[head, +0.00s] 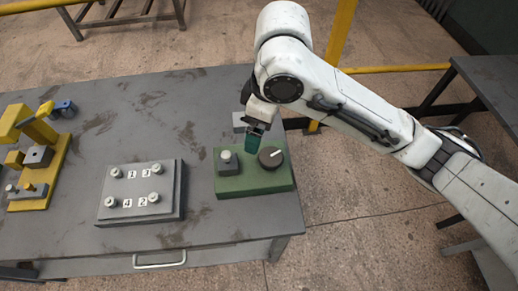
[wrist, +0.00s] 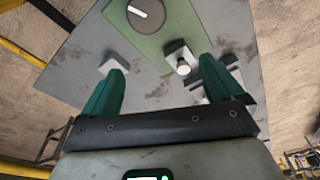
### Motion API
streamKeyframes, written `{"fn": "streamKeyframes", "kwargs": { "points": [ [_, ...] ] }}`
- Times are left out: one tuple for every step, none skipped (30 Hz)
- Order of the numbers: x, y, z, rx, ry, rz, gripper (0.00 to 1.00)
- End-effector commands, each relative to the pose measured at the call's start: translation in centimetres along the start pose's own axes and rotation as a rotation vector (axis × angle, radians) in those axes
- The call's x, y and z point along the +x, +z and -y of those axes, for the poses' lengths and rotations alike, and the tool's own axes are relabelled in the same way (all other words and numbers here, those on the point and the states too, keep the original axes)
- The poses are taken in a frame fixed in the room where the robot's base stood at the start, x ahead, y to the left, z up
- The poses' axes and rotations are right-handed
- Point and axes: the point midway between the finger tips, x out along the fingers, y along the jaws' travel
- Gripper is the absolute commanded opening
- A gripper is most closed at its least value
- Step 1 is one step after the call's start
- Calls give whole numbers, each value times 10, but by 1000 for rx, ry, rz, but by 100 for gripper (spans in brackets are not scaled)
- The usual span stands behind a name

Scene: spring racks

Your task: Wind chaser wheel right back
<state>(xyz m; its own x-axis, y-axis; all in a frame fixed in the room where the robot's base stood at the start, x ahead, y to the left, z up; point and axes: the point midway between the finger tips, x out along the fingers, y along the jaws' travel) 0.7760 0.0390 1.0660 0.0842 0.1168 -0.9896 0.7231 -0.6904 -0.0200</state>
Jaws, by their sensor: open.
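A dark round knob (head: 271,157) with a white pointer line sits on the right part of a green box (head: 255,186) on the table. I take it to be the wheel. Its line points to the upper right in the head view. In the wrist view the knob (wrist: 147,14) is at the top edge, partly cut off, with its line toward the left. My gripper (head: 253,140) hangs above the back of the green box, beside the knob.
A grey block with a white button (head: 228,163) is on the green box, left of the knob. A small light block (head: 240,122) stands behind. A grey panel (head: 142,213) with several numbered knobs and a yellow fixture (head: 50,170) are farther left. Bare table lies between.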

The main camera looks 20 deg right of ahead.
Motion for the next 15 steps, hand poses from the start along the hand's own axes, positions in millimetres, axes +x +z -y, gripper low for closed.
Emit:
{"fn": "streamKeyframes", "kwargs": {
  "points": [
    [0,12,-7,0,13,49,94],
    [1,18,-10,-1,16,73,94],
    [2,25,-12,-2,18,99,94],
    [3,29,-13,-3,19,115,94],
    [4,32,-14,-3,20,127,94],
    [5,35,-15,-2,20,138,94],
    [6,36,-15,-2,19,144,94],
    [8,37,-15,-3,19,148,94],
    [10,38,-15,-2,19,150,94],
    [13,38,-15,-2,18,149,94],
    [16,38,-15,-2,17,149,94],
    [22,39,-14,-2,16,148,94],
    [26,40,-15,-1,17,149,94],
    [31,41,-15,-1,17,148,94],
    [38,42,-15,-1,17,149,94]
  ]
}}
